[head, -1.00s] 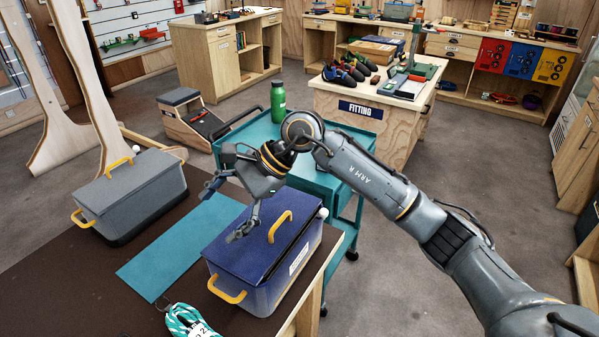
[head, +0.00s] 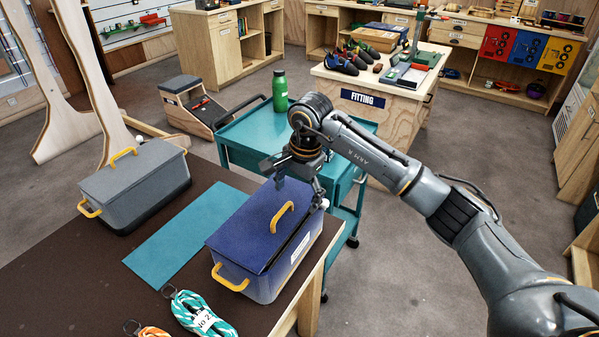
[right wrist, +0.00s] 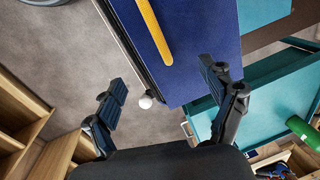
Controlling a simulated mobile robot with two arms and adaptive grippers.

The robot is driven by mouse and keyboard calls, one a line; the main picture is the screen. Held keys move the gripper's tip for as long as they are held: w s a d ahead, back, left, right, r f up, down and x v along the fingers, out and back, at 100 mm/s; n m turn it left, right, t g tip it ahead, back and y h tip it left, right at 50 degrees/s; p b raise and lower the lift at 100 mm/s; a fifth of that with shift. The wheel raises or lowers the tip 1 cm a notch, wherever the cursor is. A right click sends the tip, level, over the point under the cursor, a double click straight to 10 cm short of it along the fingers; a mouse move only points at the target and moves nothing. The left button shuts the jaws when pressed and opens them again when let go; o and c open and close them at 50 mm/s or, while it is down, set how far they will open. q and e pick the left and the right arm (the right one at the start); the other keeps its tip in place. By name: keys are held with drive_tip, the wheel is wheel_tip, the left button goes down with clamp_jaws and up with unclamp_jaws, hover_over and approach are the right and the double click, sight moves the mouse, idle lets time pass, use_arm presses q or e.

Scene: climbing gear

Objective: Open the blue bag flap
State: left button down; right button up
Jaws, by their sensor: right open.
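The blue bag (head: 262,283) is box-shaped and stands at the right edge of the dark table. Its dark blue flap (head: 245,226) lies down over the top, with a yellow handle (head: 282,220) on it and another on the near end. My right gripper (head: 299,190) is open and empty at the bag's far right corner. In the right wrist view, its spread fingers (right wrist: 163,80) stand on either side of a round white knob (right wrist: 145,102) at the flap's corner. I cannot tell whether they touch it. My left gripper is out of view.
A grey box (head: 137,190) with yellow handles and a teal mat (head: 188,236) are left of the bag. Coiled teal rope (head: 203,314) lies in front. A teal trolley (head: 262,140) with a green bottle (head: 280,92) stands behind. Open floor lies to the right.

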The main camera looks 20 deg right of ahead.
sight(293, 212)
drive_tip(key=shift+w+a+f+p, duration=0.1)
drive_tip(key=shift+w+f+p, duration=0.1)
drive_tip(key=shift+f, duration=1)
drive_tip(key=shift+w+a+f+p, duration=0.1)
drive_tip(key=shift+w+f+p, duration=0.1)
drive_tip(key=shift+f, duration=1)
drive_tip(key=shift+s+r, duration=0.1)
drive_tip(key=c, duration=1.5)
